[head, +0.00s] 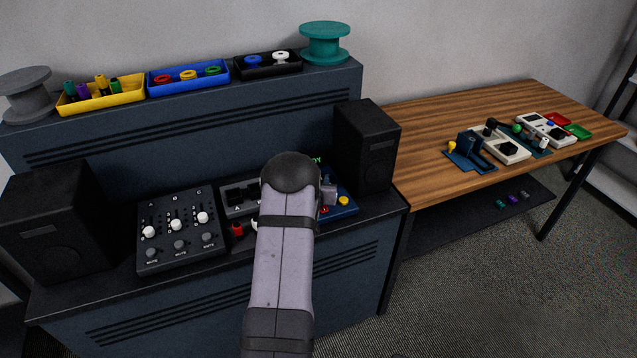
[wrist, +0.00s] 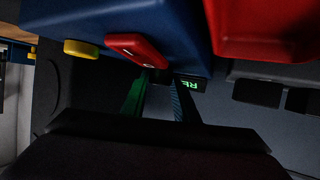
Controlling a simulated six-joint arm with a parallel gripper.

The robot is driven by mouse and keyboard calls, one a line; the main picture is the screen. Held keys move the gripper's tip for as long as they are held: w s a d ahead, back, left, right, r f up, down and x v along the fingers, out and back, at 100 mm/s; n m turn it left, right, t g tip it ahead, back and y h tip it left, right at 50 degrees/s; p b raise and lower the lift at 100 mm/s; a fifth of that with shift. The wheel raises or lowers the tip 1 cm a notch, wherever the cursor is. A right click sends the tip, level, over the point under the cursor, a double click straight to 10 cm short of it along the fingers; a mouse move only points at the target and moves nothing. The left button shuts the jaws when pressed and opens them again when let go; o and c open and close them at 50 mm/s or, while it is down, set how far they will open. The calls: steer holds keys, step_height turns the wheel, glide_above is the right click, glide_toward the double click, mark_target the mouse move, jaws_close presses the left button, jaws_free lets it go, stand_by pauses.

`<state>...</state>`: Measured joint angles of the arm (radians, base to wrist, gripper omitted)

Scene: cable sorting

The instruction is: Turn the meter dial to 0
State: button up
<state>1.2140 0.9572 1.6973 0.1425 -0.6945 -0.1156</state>
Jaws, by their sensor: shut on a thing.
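The meter is a blue box right of the mixer, mostly behind my arm in the head view (head: 348,212). In the wrist view its blue body (wrist: 75,14) fills the top. A red part (wrist: 138,50) with a white mark and a yellow button (wrist: 81,49) sit on it. My gripper (wrist: 160,80) reaches against the meter with its fingertips by the red part, and it is shut on the dial. The grip is mostly hidden and the dial's setting cannot be read. Green display letters (wrist: 189,85) show partly beside the fingers. My gripper (head: 328,192) is partly hidden in the head view.
A black mixer (head: 180,240) with white sliders stands left of my arm, between two black speakers (head: 58,220) (head: 366,148). Coloured trays (head: 188,88) and spools (head: 325,42) stand on the shelf above. A wooden table (head: 440,130) with more devices is at the right.

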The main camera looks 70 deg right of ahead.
steer(key=shift+s+d+f+n+t+b, duration=0.1)
steer(key=shift+s+n+t+b, duration=0.2)
steer(key=shift+n+t+b, duration=0.6)
steer(key=shift+s+n+t+y, duration=0.1)
steer(key=shift+n+t+y, duration=0.4)
steer(key=shift+t+y, duration=0.15)
steer(key=n+t+p, duration=0.1)
steer(key=n+t+y, duration=0.1)
steer(key=shift+s+d+r+n+y+p, duration=0.15)
steer(key=shift+r+n+y+p, duration=0.1)
steer(key=shift+n+p, duration=0.1)
steer(key=shift+s+d+f+n+t+y+p, duration=0.1)
steer(key=shift+n+t+y+p, duration=0.2)
steer(key=shift+n+t+y, duration=0.35)
steer(key=shift+d+n+t+y+p, duration=0.1)
steer(key=shift+n+t+y+p, duration=0.2)
steer(key=shift+n+t+y, duration=0.35)
steer(key=shift+n, duration=0.25)
steer(key=o, duration=1.1)
steer(key=shift+a, duration=0.1)
steer(key=shift+c, duration=0.2)
